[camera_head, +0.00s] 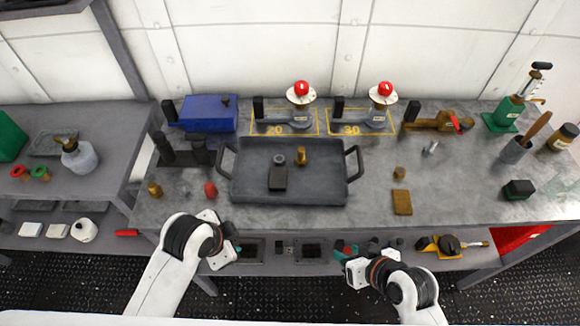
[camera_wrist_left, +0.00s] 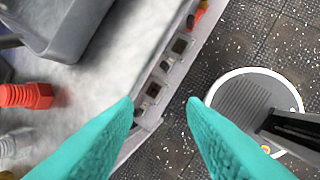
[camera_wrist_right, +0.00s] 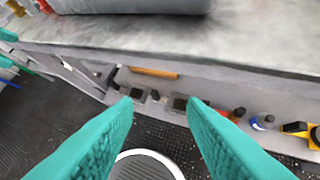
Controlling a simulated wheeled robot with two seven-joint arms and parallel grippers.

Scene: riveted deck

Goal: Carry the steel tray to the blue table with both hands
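The steel tray (camera_head: 320,188) is a dark grey, shallow tray with a loop handle at each short end. It lies flat on the grey workbench, holding a dark block (camera_head: 278,179), a brass piece (camera_head: 301,156) and a small grey piece. My left gripper (camera_head: 234,250) is open and empty in front of the bench, below the tray's left end. My right gripper (camera_head: 346,251) is open and empty, below its right end. Neither touches the tray. The tray's edge shows in the left wrist view (camera_wrist_left: 60,30) and right wrist view (camera_wrist_right: 130,5). No blue table is visible.
A red bolt (camera_head: 210,190) and a brass piece (camera_head: 155,190) stand left of the tray. A blue box (camera_head: 208,113) and red-knobbed gauges (camera_head: 301,92) are behind it. A brown block (camera_head: 402,202) lies to its right. A lower shelf under the bench holds several items.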

